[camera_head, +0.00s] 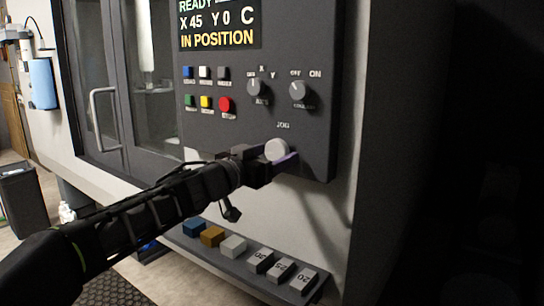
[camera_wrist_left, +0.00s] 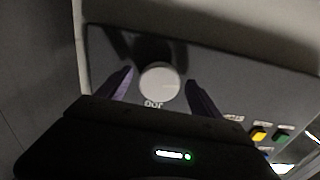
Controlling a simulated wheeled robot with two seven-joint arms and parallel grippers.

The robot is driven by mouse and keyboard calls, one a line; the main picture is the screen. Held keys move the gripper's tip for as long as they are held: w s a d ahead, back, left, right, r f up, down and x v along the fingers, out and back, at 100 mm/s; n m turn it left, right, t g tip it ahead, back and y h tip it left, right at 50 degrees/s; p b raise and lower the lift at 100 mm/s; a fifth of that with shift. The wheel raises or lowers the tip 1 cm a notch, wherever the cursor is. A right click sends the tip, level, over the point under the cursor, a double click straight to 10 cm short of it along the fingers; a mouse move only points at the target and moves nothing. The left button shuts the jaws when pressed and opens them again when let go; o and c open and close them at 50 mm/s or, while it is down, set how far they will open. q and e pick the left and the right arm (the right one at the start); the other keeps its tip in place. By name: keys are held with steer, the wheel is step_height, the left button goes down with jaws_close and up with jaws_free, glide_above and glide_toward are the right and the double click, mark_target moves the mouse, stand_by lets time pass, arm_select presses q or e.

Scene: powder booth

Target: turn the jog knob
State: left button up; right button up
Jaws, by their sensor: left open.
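The jog knob (camera_head: 277,149) is a round, light grey dial under the JOG label on the dark control panel (camera_head: 318,150). My left gripper (camera_head: 272,160) is at the knob, its arm coming in from the lower left. In the left wrist view the knob (camera_wrist_left: 160,82) lies between the two purple fingers of the gripper (camera_wrist_left: 158,88), with a visible gap on each side. The gripper is open, and I see no finger touching the knob. My right gripper is in neither view.
Above the knob are several coloured push buttons (camera_head: 225,104), two rotary switches (camera_head: 299,91) and a display (camera_head: 219,25) reading IN POSITION. Below, a ledge (camera_head: 215,262) holds several coloured and numbered blocks. A door handle (camera_head: 104,120) stands out at the left.

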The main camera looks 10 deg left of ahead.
arm_select(q)
steer(key=c, duration=1.4)
steer(key=shift+o, duration=0.2)
steer(key=shift+m, duration=0.5)
steer(key=m+p, duration=0.1)
steer(key=m, duration=0.2)
steer(key=shift+m, duration=0.3)
steer(key=m+p, duration=0.1)
steer(key=m, duration=0.3)
steer(key=shift+a, duration=0.1)
steer(key=m, duration=0.6)
steer(key=m+b, duration=0.1)
steer(key=m, duration=0.4)
steer(key=shift+r, duration=0.1)
